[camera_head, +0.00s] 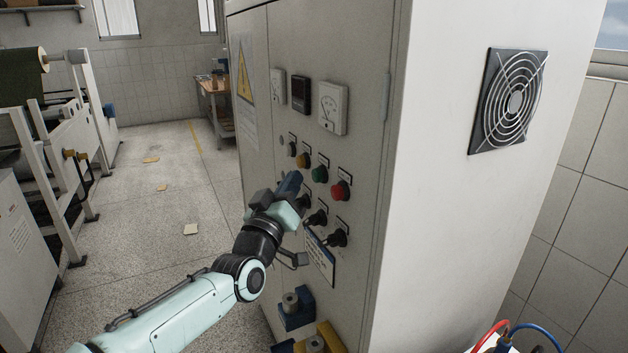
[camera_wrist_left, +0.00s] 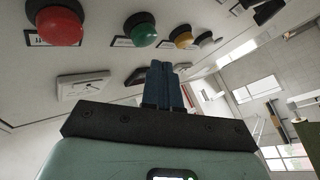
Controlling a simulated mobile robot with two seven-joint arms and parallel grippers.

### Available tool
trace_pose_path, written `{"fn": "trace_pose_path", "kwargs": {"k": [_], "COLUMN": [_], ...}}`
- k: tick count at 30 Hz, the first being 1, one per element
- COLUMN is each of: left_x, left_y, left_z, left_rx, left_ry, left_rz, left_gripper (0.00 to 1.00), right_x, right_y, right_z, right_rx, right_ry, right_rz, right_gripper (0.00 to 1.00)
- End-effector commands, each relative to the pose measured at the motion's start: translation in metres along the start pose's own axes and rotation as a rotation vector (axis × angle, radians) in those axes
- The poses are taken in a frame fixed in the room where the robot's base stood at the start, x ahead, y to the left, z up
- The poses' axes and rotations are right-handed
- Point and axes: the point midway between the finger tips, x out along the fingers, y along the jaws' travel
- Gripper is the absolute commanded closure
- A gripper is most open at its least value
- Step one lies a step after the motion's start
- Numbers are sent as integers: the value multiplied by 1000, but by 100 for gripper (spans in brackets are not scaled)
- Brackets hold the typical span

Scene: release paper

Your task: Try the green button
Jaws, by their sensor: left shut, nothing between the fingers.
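The green button (camera_head: 320,174) is on the front of the grey control cabinet (camera_head: 365,200), between a yellow button (camera_head: 303,160) and a red button (camera_head: 340,190). My left gripper (camera_head: 291,181) is shut and empty, in front of the panel, to the left of and slightly below the green button in the head view. In the left wrist view the green button (camera_wrist_left: 140,29) shows above the shut blue fingers (camera_wrist_left: 163,84), with the red button (camera_wrist_left: 57,24) to its left. The fingertips appear apart from the green button. My right gripper is out of view.
Black selector knobs (camera_head: 337,237) sit below the buttons, close to my left wrist. Gauges (camera_head: 333,108) are above. A fan grille (camera_head: 509,100) is on the cabinet's side. Blue and yellow parts (camera_head: 297,308) stand low at the front. The floor left of the cabinet is mostly clear.

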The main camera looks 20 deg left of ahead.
Motion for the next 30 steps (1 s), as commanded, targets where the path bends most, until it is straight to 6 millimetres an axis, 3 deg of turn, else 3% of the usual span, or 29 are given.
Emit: {"fn": "trace_pose_path", "kwargs": {"k": [6,12,30], "left_x": [-17,-28,-29], "left_y": [-14,-21,-23], "left_z": [-8,-16,-17], "left_rx": [2,0,0], "left_ry": [2,0,-2], "left_rz": [-2,-2,-3], "left_gripper": [100,100,100], "right_x": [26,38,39], "right_y": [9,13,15], "right_z": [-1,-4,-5], "right_rx": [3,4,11], "right_ry": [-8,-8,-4], "right_rz": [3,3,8], "right_gripper": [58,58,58]}}
